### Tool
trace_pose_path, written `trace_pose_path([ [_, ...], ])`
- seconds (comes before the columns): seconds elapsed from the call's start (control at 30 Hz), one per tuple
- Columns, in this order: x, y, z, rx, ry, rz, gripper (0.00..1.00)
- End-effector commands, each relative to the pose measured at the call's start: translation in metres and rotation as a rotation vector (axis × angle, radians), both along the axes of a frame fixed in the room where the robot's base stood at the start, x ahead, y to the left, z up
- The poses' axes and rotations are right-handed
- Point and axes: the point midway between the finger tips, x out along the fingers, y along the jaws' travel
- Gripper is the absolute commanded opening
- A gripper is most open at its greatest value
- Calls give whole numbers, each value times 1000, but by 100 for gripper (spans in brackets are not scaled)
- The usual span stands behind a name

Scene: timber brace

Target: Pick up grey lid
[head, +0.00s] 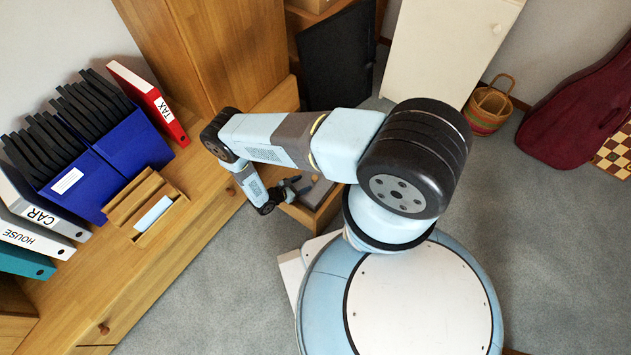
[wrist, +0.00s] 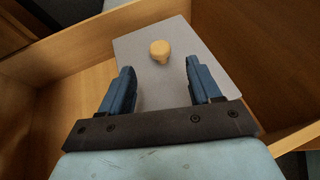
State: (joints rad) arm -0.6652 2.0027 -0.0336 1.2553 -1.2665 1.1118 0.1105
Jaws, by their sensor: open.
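The grey lid (wrist: 195,95) lies flat inside an open wooden drawer in the wrist view. A round tan knob (wrist: 160,50) stands on it. My gripper (wrist: 163,75) is open above the lid, its two blue fingers on either side of the space just short of the knob, with nothing between them. In the head view the grey lid (head: 318,190) shows partly in the drawer beside my gripper (head: 296,184). My arm hides much of the drawer there. Whether the fingers touch the lid cannot be told.
The drawer's wooden wall (wrist: 75,57) rises close at the left, and another (wrist: 285,75) at the right. In the head view, a wooden desk organiser (head: 145,203), a blue file box (head: 135,145) and a red TAX binder (head: 150,100) stand on the wooden top at left.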

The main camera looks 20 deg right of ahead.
Motion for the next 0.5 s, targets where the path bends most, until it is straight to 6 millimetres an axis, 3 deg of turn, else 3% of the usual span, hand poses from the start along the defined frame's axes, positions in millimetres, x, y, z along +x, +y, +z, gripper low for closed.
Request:
trace_pose_path([
  [0.5,13,-35,-14,0,0,-2,63],
])
